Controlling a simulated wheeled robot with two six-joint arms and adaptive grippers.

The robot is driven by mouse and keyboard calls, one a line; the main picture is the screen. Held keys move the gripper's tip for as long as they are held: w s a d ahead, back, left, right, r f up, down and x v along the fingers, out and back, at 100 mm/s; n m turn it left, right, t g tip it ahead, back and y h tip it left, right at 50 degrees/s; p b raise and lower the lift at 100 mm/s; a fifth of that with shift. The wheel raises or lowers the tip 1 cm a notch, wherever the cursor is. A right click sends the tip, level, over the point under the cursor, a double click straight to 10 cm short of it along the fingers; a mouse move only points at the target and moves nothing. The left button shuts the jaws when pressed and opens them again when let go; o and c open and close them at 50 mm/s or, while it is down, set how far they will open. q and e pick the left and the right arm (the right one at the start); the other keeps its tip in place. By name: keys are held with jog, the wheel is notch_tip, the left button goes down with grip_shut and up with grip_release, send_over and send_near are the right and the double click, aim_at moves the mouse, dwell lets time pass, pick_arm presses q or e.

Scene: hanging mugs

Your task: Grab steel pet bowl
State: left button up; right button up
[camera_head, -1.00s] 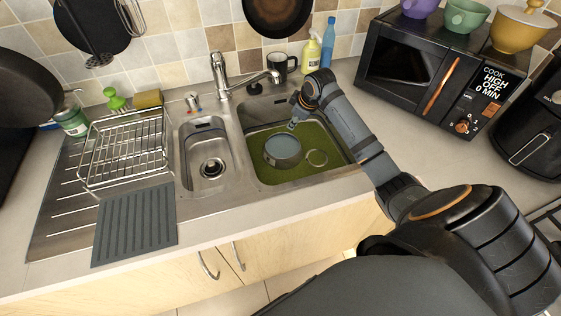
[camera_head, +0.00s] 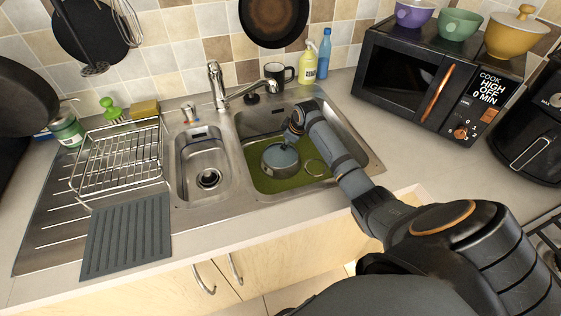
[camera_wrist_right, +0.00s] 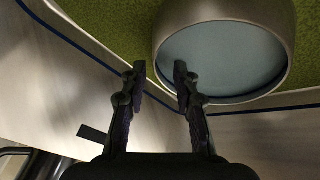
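The steel pet bowl (camera_head: 280,163) stands upright in the right sink basin on a green bottom. Its inside looks pale blue-grey. In the right wrist view the bowl (camera_wrist_right: 228,58) fills the upper right. My right gripper (camera_head: 289,137) is low in the basin at the bowl's far right edge. In the right wrist view the gripper (camera_wrist_right: 159,68) is open and empty. One fingertip overlaps the bowl's rim and opening, and the other is outside it. I cannot tell whether either touches. My left gripper is not in view.
A black mug (camera_head: 278,74) and soap bottle (camera_head: 309,64) stand at the back. A dish rack (camera_head: 118,158) is left; a microwave (camera_head: 425,75) is right.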

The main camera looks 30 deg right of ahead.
jog(key=shift+x, duration=1.2)
jog(key=shift+r, duration=0.1)
jog(key=shift+c, duration=0.4)
grip_shut()
jog(key=shift+r, duration=0.1)
notch_tip(320, 180, up, 10)
